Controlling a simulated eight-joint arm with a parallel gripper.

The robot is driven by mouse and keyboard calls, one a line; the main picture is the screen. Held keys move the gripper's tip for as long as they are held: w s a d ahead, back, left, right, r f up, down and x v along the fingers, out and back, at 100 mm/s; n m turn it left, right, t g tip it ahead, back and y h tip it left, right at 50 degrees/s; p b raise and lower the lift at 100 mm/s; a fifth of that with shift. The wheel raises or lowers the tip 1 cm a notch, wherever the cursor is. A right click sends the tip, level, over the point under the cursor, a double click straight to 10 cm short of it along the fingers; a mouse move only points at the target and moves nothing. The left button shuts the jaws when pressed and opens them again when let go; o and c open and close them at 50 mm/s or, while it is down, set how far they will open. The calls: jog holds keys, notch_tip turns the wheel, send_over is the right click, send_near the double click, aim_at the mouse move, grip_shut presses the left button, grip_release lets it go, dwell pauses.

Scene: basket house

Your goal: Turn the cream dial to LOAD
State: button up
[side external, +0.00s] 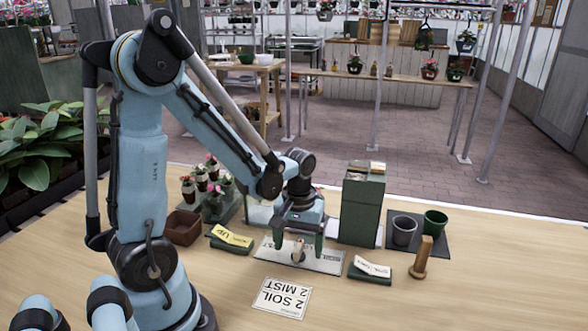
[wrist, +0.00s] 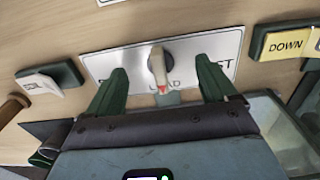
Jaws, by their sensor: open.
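The cream dial (wrist: 158,64) sits on a white label plate (wrist: 188,48) lying on the bench. Its red-marked end points toward my gripper, at lettering that appears to read LOAD and is partly covered by the dial. In the side external view the dial (side external: 298,250) stands beneath my gripper (side external: 299,243). My gripper (wrist: 161,68) is open, with one green finger on each side of the dial and visible gaps between.
A green block with a yellow DOWN card (wrist: 284,44) and one with a white card (side external: 371,268) flank the plate. A tall green box (side external: 361,210), a wooden peg (side external: 422,258), pots (side external: 404,231) and potted plants (side external: 214,188) stand nearby. A printed card (side external: 283,298) lies in front.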

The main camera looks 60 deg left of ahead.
jog(key=shift+r, duration=3.25)
jog(key=shift+d+r+m+t, duration=0.3)
jog(key=shift+d+r+m, duration=0.1)
jog(key=shift+d, duration=0.05)
jog(key=d+r+m+t, duration=0.4)
jog(key=d+m+t, duration=0.2)
jog(key=d+m, duration=0.1)
jog(key=shift+r+m+t, duration=0.3)
jog(key=shift+r+m, duration=0.1)
jog(key=shift+m, duration=0.2)
jog(key=shift+s, duration=0.1)
